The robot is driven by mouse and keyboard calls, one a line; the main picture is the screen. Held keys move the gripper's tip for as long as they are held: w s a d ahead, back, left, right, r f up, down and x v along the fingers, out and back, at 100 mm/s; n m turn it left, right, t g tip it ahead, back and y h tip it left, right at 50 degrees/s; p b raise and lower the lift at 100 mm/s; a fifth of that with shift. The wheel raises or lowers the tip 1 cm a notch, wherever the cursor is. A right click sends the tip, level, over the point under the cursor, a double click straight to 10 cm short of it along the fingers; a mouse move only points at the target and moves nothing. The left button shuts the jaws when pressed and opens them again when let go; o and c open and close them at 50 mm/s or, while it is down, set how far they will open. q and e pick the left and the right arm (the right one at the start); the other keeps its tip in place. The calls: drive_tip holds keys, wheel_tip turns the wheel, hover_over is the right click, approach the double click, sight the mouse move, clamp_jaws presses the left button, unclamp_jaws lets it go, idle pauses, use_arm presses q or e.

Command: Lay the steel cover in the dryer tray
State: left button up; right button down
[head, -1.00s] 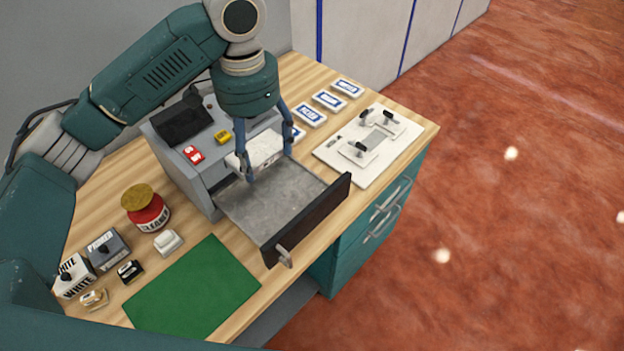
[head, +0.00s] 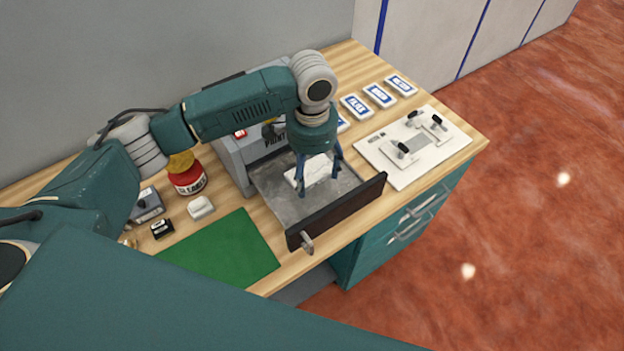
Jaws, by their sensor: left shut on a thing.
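The steel cover (head: 314,171) is a pale, flat plate held between the fingers of my left gripper (head: 319,186). The gripper points down and is shut on the plate's two sides. Plate and gripper are over the dryer tray (head: 272,188), a grey metal drawer pulled out from the grey dryer (head: 236,160), with a dark front panel (head: 340,208) and a handle. I cannot tell whether the plate touches the tray floor. My right gripper does not show.
A green mat (head: 225,250), a white block (head: 200,207) and a red jar (head: 187,178) are left of the tray. A white board with black clamps (head: 430,163) and several blue-labelled packs (head: 379,95) lie right and behind. Bare wood shows around the board.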

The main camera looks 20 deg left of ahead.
sight(312, 176)
use_arm(q)
wheel_tip(312, 176, down, 4)
drive_tip(key=shift+r+p, duration=0.2)
drive_tip(key=shift+p, duration=0.1)
drive_tip(key=shift+f, duration=0.4)
drive_tip(key=o, duration=1.2)
drive_tip(key=shift+f, duration=0.1)
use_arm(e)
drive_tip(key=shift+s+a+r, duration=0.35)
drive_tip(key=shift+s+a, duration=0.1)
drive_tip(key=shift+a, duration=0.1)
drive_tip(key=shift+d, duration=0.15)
use_arm(q)
drive_tip(key=shift+r, duration=0.5)
wheel_tip(312, 176, up, 10)
drive_tip(key=shift+r+b, duration=0.2)
drive_tip(key=shift+b, duration=1)
drive_tip(key=shift+r, duration=0.45)
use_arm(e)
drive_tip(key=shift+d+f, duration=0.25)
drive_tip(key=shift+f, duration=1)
